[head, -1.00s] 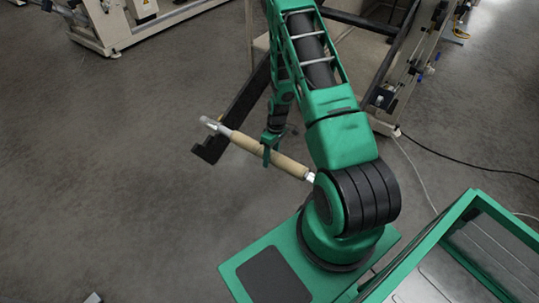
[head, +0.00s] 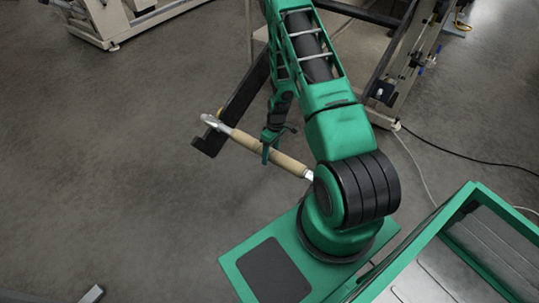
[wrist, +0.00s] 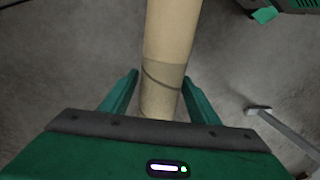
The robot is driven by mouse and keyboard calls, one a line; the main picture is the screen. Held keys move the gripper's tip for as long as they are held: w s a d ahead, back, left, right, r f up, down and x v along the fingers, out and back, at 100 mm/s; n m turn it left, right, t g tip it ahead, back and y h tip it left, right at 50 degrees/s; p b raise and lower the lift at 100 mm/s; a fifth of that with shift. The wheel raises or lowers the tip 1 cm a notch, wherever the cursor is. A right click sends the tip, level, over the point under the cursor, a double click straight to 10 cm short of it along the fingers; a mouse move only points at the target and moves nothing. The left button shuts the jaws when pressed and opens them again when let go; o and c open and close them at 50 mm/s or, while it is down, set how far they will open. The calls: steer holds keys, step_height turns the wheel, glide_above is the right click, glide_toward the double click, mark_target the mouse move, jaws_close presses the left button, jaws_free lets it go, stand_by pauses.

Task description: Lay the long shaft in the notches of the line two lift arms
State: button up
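The long shaft (head: 237,139) has bright metal ends and a tan middle section. It slants from upper left to lower right in the head view. One dark lift arm (head: 238,104) reaches down and left from the machine, with a hooked end near the shaft's left end. The shaft's left part overlaps this arm in the picture; I cannot tell whether they touch. A second lift arm is not clearly visible; my arm covers that area.
The machine frame (head: 397,75) stands behind my arm, with cables on the floor to its right. Another machine (head: 115,25) is at upper left. The floor at left is mostly clear.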

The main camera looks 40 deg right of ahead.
steer(key=shift+o, duration=0.7)
steer(key=shift+s, duration=0.1)
steer(key=r, duration=0.3)
steer(key=d+r, duration=0.1)
steer(key=r, duration=0.3)
steer(key=w+d+r, duration=0.1)
steer(key=r, duration=0.2)
steer(key=shift+r, duration=0.25)
steer(key=shift+r, duration=0.1)
steer(key=s+r+m+h, duration=0.15)
steer(key=s+r, duration=0.35)
steer(key=r, duration=0.8)
steer(key=s+r+m, duration=0.3)
steer(key=s+r, duration=0.1)
steer(key=r, duration=0.9)
steer(key=s+a+r+m, duration=0.2)
steer(key=s+r, duration=0.4)
steer(key=s, duration=0.4)
steer(key=s+a+r+m, duration=0.3)
steer(key=s+r, duration=0.3)
steer(key=s, duration=0.4)
steer(key=shift+s+m+t, duration=0.25)
steer(key=shift+m+t, duration=0.15)
steer(key=shift+m, duration=0.05)
